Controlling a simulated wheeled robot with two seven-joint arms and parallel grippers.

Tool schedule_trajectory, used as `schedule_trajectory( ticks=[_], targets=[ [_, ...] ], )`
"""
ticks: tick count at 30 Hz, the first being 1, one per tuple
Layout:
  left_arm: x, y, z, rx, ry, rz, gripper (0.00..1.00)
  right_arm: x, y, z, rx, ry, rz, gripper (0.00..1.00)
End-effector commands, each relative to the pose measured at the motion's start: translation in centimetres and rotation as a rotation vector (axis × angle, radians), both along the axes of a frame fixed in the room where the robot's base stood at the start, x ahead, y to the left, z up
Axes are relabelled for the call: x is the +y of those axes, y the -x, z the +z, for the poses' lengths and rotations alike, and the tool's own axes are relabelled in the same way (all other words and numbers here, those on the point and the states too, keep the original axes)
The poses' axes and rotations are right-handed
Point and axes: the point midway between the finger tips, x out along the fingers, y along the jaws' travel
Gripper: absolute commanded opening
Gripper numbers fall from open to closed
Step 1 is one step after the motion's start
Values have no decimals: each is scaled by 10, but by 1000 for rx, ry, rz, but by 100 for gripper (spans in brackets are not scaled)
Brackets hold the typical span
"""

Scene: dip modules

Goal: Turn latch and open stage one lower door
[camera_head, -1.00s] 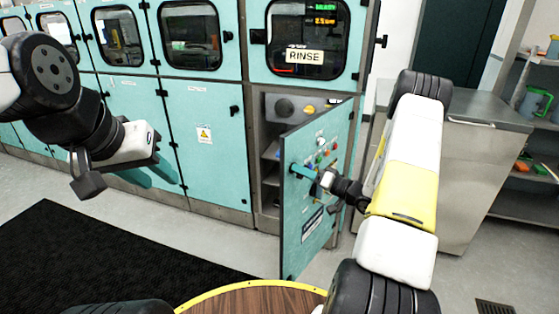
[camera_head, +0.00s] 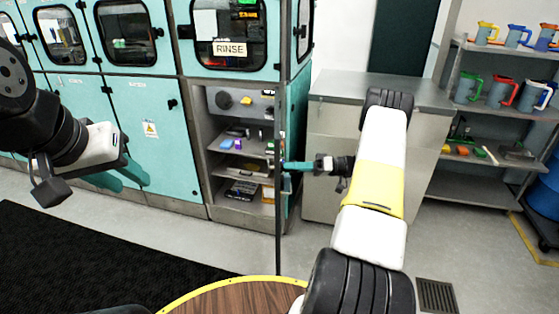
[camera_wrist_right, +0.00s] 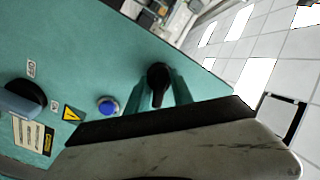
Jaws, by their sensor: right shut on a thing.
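The stage one lower door (camera_head: 279,200) stands swung out from the teal cabinet below the RINSE window, and I see it almost edge-on in the head view. Its face fills much of the right wrist view (camera_wrist_right: 90,50). The black latch (camera_wrist_right: 158,78) on that face sits between the teal fingers of my right gripper (camera_head: 290,165). The right gripper is shut on the latch; it also shows in the right wrist view (camera_wrist_right: 160,90). My left gripper (camera_head: 122,176) is at the left, its fingers apart and empty, away from the door.
The opened compartment shows shelves (camera_head: 240,175) with small items. A metal counter (camera_head: 350,90) stands to the right, with jug shelves (camera_head: 480,105) beyond. A round wooden top (camera_head: 235,298) is in front, and a black mat (camera_head: 80,250) lies at the left. Closed teal doors (camera_head: 152,135) line the left.

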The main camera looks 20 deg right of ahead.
Motion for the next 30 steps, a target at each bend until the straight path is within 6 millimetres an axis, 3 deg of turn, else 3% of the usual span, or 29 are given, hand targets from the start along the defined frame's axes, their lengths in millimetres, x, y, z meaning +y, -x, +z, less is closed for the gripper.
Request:
schedule_trajectory(
  ticks=[13, 14, 17, 26, 30],
  targets=[
    [0, 0, 0, 0, 0, 0, 36, 0, -3, 2, -7, -1, 6, 0],
    [0, 0, 0, 0, 0, 0, 36, 0, -3, 2, -7, -1, 6, 32],
    [0, 0, 0, 0, 0, 0, 36, 0, -2, 2, -6, -2, 6, 50],
    [0, 0, 0, 0, 0, 0, 36, -1, -2, 1, -3, -1, 6, 50],
    [0, 0, 0, 0, 0, 0, 36, -12, 1, 0, -3, 1, 4, 50]
  ],
)
